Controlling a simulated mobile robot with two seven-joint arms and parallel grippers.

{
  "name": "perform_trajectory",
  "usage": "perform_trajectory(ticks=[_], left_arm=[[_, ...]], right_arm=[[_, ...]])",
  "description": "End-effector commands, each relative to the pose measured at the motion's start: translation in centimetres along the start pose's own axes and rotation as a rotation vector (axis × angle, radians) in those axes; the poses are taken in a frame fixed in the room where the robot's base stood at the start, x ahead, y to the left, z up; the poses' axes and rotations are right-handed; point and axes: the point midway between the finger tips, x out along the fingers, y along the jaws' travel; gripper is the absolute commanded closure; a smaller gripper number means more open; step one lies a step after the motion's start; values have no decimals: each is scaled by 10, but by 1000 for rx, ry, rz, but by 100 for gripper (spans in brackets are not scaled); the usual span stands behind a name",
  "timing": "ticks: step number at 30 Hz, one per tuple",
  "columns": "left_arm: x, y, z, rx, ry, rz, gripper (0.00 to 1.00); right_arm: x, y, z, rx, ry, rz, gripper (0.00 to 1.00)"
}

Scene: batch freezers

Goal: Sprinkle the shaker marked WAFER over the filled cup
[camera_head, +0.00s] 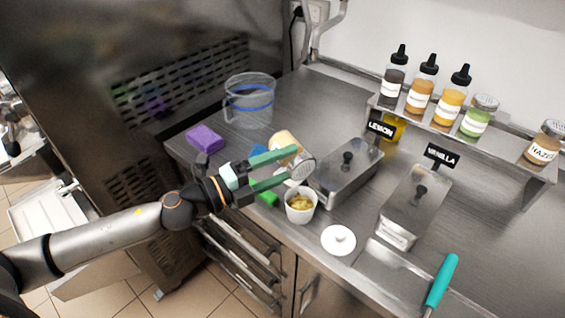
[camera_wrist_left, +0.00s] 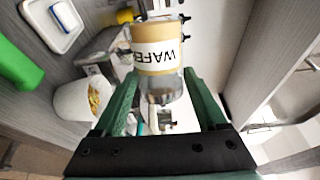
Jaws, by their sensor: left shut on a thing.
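The WAFER shaker (camera_head: 284,142) has a tan label and a metal perforated lid. My left gripper (camera_head: 292,164) is shut on it, green fingers on either side. In the head view the shaker is tilted, its lid facing down and right, close to the filled cup (camera_head: 300,213). The cup is white with yellow contents and stands upright on the counter. In the left wrist view the WAFER label (camera_wrist_left: 157,56) is readable between the fingers, and the cup (camera_wrist_left: 75,100) shows at the left. My right gripper is not in view.
Metal tubs marked LEMON (camera_head: 340,185) and VANILLA (camera_head: 410,215) stand behind and right. A clear jug (camera_head: 249,100), a purple sponge (camera_head: 205,139) and a teal-handled tool (camera_head: 441,280) are on the counter. Bottles stand on a shelf (camera_head: 470,140).

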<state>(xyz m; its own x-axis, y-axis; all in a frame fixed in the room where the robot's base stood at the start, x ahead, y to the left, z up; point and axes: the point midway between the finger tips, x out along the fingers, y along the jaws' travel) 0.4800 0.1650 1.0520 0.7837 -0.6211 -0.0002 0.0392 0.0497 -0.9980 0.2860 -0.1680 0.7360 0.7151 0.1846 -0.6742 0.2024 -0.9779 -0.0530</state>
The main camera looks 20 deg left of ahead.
Motion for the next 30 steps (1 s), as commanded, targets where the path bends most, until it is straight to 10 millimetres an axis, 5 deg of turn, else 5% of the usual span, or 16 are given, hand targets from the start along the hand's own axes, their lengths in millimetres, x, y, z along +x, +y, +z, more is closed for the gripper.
perform_trajectory(ticks=[18,30], left_arm=[[0,-19,1,-271,0,-1,84],[0,-20,1,-290,0,-1,84]], right_arm=[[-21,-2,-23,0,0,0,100],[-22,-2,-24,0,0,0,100]])
